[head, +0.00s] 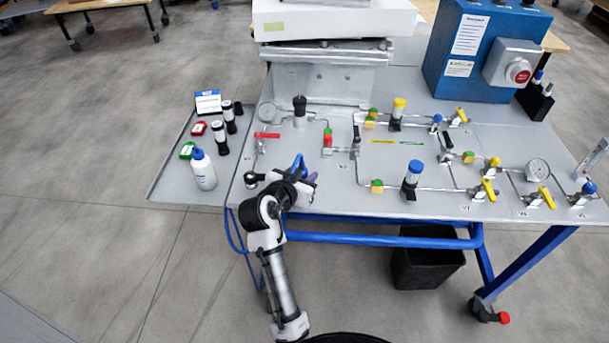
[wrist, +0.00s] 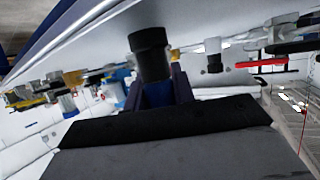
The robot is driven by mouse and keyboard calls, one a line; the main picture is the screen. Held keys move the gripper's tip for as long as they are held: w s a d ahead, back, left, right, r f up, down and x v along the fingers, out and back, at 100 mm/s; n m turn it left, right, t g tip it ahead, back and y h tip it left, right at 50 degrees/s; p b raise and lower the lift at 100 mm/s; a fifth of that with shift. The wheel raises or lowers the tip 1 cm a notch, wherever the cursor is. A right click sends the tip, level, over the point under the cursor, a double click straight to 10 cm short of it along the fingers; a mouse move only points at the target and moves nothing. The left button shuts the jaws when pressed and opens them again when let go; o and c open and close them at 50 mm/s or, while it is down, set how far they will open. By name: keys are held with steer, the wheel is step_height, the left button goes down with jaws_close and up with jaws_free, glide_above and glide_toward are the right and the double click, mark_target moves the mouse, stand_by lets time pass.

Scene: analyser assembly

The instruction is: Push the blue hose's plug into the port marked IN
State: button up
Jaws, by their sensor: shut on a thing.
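My gripper (head: 304,176) is over the table's front left edge in the head view. In the wrist view the dark fingers of my gripper (wrist: 158,92) are closed on a blue piece, which I take for the blue hose's plug (wrist: 157,97). The blue hose (head: 231,230) hangs at the table's left edge. No IN marking is readable, and any plug-port contact is hidden.
A red-handled valve (head: 266,135), a gauge (head: 267,113) and a black-capped part (head: 299,106) stand behind my gripper. A white bottle (head: 203,171) is on the left side shelf. Pipes with several yellow-handled valves fill the right. A blue box (head: 470,50) stands at the back.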

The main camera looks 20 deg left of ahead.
mark_target(300, 166)
steer(key=shift+r, duration=0.2)
steer(key=shift+r+p, duration=1.75)
steer(key=shift+r, duration=0.3)
steer(key=shift+s+a+r, duration=0.1)
steer(key=shift+a+r, duration=0.2)
steer(key=shift+a, duration=0.05)
steer(key=s+a, duration=0.1)
steer(key=a, duration=0.2)
steer(key=s+a, duration=0.1)
steer(key=a, duration=0.3)
steer(key=s+a, duration=0.1)
steer(key=a, duration=0.3)
steer(key=shift+s+a+r, duration=0.1)
steer(key=shift+r, duration=0.1)
steer(key=shift+s+a+f, duration=0.15)
steer(key=shift+a+f, duration=0.1)
steer(key=shift+a, duration=0.2)
steer(key=shift+s+a+f, duration=0.1)
steer(key=shift+a+f, duration=0.1)
steer(key=shift+a, duration=0.2)
